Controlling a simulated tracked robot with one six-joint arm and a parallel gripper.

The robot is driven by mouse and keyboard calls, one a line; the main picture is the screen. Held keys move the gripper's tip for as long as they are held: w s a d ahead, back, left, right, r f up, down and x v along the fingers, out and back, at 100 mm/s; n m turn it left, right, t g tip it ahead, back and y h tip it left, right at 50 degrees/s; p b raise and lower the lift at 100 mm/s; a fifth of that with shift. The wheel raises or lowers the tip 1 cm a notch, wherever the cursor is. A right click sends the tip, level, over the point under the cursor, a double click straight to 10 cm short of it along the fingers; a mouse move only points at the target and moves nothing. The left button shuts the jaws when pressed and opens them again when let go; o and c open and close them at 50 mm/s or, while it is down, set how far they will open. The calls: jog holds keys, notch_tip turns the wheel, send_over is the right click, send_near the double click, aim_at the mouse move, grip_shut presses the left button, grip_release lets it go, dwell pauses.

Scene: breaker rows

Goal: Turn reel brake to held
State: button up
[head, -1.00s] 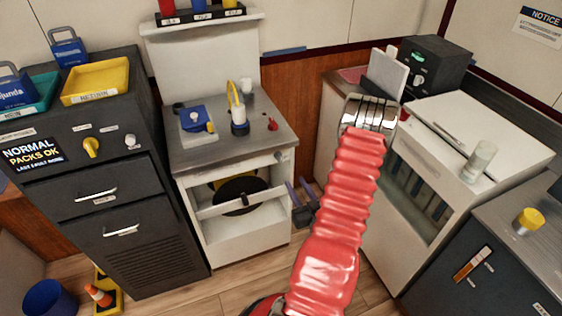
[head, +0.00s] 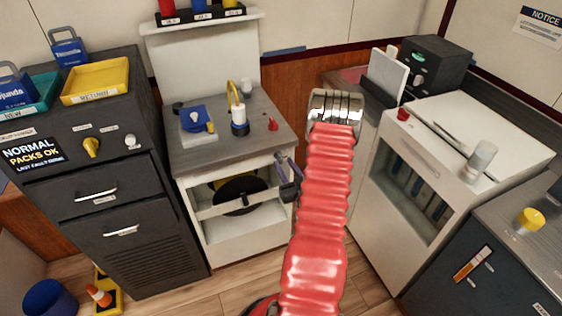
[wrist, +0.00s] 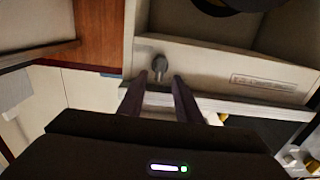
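A small grey knob (wrist: 159,66) sits on the pale front panel of the white reel cabinet (head: 240,236); I cannot read the label plate (wrist: 268,85) beside it, so I cannot confirm it is the reel brake. My gripper (wrist: 158,82) is open and empty, its two dark fingers pointing at the knob, which shows between and just beyond the tips. I see no clear contact. In the head view my gripper (head: 281,160) is at the cabinet's upper right front and hides the knob. A black reel (head: 238,188) sits inside the cabinet.
A red knob (head: 272,124) and a yellow-handled item (head: 238,122) stand on the cabinet top. A dark drawer cabinet (head: 140,262) stands left, a white glass-fronted unit (head: 375,215) right. A front bar (head: 215,208) crosses the cabinet opening.

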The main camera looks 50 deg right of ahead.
aim_at(280, 159)
jog(key=shift+x, duration=1.75)
jog(key=shift+c, duration=0.4)
jog(key=c, duration=0.6)
jog(key=shift+a, duration=0.2)
jog(key=shift+c, duration=0.3)
